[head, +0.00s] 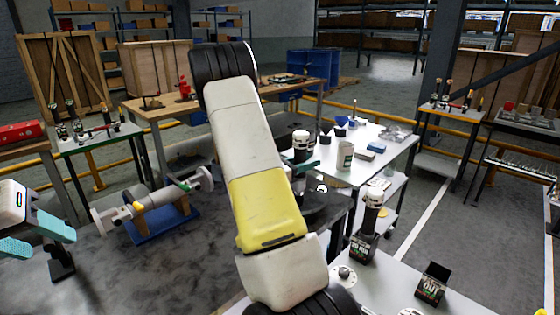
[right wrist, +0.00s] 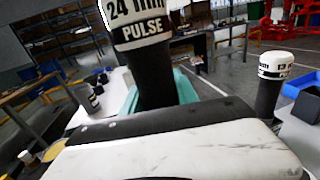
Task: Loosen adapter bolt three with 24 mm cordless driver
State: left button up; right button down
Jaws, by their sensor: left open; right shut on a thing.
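The 24 mm cordless driver (right wrist: 140,35) fills the top of the right wrist view, with a black body and a white band reading "24 mm PULSE". My right gripper (right wrist: 175,92) is shut on it with teal fingers. In the head view the driver's white and black top (head: 301,140) shows past my right arm, beside the right gripper's teal fingers (head: 302,165). My left gripper (head: 38,238) is open and empty at the left edge. I cannot make out adapter bolt three; my right arm hides the middle of the head view.
A grey flanged shaft assembly (head: 150,207) lies on a blue stand (head: 165,228) at left. Another driver (head: 371,212) stands in a labelled dock at lower right, near a black "OUT" holder (head: 432,283). A white table (head: 385,145) behind carries cups and small parts.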

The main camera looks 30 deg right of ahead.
jog(key=shift+r, duration=2.7)
